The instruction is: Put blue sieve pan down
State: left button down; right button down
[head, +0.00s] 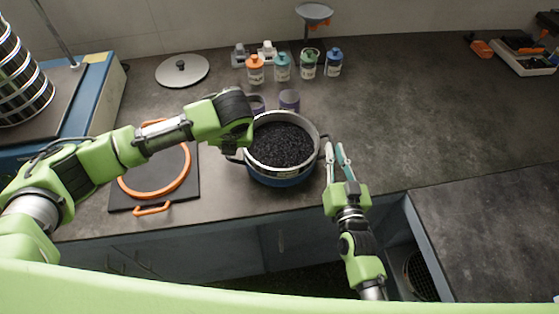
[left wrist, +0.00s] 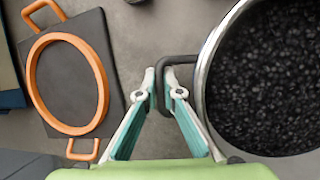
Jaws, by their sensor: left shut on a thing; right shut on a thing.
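The blue sieve pan (head: 281,178) has a metal rim, a blue lower wall and dark granules inside. It is level at the middle of the bench front; I cannot tell whether it touches the bench. My left gripper (left wrist: 160,76) is shut on the pan's left handle (left wrist: 180,59); in the head view my own wrist mostly hides it. My right gripper (head: 335,153) is shut on the right handle, at the pan's right side. In the left wrist view the pan's rim (left wrist: 201,85) is close to the right of the fingers.
A dark board with an orange ring (head: 186,180) lies left of the pan. Several bottles (head: 307,63) and a round lid (head: 182,70) are farther back. The bench (head: 420,120) is clear to the right.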

pick_arm(q)
jog(key=c, duration=2.2)
grip_release()
jog(key=shift+d+r, duration=0.1)
jog(key=shift+d, duration=0.4)
pick_arm(e)
jog(key=c, duration=2)
grip_release()
jog(key=shift+s+a, duration=0.1)
jog(key=shift+a, duration=0.3)
jog(key=shift+c, duration=0.2)
pick_arm(q)
jog(key=shift+a, duration=0.1)
pick_arm(e)
jog(key=shift+d, duration=0.1)
pick_arm(q)
jog(key=shift+r, duration=0.1)
pick_arm(e)
jog(key=shift+d, duration=0.15)
pick_arm(q)
jog(key=v, duration=0.7)
jog(key=shift+s+r, duration=0.25)
jog(key=shift+r, duration=0.1)
pick_arm(e)
jog(key=s+d, duration=0.2)
jog(key=s, duration=0.9)
jog(key=shift+s, duration=0.4)
